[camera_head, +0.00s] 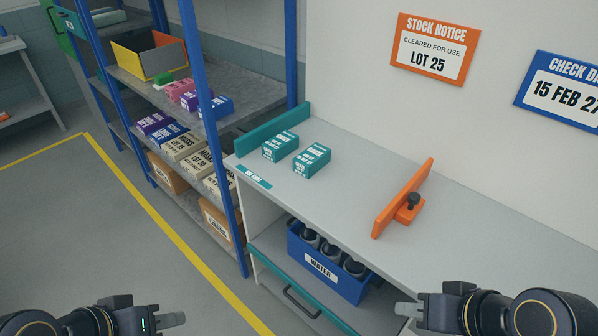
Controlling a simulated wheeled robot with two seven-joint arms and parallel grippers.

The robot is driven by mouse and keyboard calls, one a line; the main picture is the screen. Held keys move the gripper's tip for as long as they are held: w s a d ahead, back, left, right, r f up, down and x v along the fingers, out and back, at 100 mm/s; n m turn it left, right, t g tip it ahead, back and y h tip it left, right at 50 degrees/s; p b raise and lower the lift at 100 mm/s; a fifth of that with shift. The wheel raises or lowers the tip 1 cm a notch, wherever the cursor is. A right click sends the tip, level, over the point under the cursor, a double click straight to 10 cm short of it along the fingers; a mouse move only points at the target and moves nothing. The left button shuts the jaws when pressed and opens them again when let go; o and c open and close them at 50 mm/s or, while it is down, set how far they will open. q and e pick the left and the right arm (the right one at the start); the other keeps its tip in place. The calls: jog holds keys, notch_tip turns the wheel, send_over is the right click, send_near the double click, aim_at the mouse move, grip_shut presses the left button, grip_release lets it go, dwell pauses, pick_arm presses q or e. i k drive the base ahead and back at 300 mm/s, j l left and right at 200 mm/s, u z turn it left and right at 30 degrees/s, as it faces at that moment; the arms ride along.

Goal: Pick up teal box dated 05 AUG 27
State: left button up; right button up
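Two small teal boxes stand side by side on the grey counter (350,200), near its left end. The left teal box (280,147) and the right teal box (311,161) both carry white print. The right one seems to read GAUZE; the dates are too small to read, so I cannot tell which is dated 05 AUG 27. My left gripper (172,320) is low at the bottom left, over the floor and far from the boxes. My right gripper (408,309) is at the bottom right, in front of the counter. Neither appears to hold anything; their finger gaps do not show clearly.
A teal rail (272,130) and an orange divider (403,198) with a black knob bound the boxes' counter section. A blue WATER crate (322,272) with bottles sits below. A blue-post shelf (205,100) with boxes stands left. Floor at left is clear.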

aim_at(286, 142)
jog(key=i+j+z, duration=0.1)
jog(key=i+j, duration=0.2)
jog(key=i+j+z, duration=0.25)
jog(key=i+j, duration=0.25)
jog(key=j, duration=0.2)
jog(key=i+j+z, duration=0.1)
jog(key=j, duration=0.3)
jog(key=i+j+z, duration=0.1)
jog(key=i+j, duration=0.25)
jog(key=i+j+z, duration=0.15)
jog(key=j, duration=0.35)
jog(key=i+j+z, duration=0.1)
jog(key=j, duration=0.35)
jog(key=i+j+z, duration=0.1)
jog(key=i+j, duration=0.2)
jog(key=j, duration=0.15)
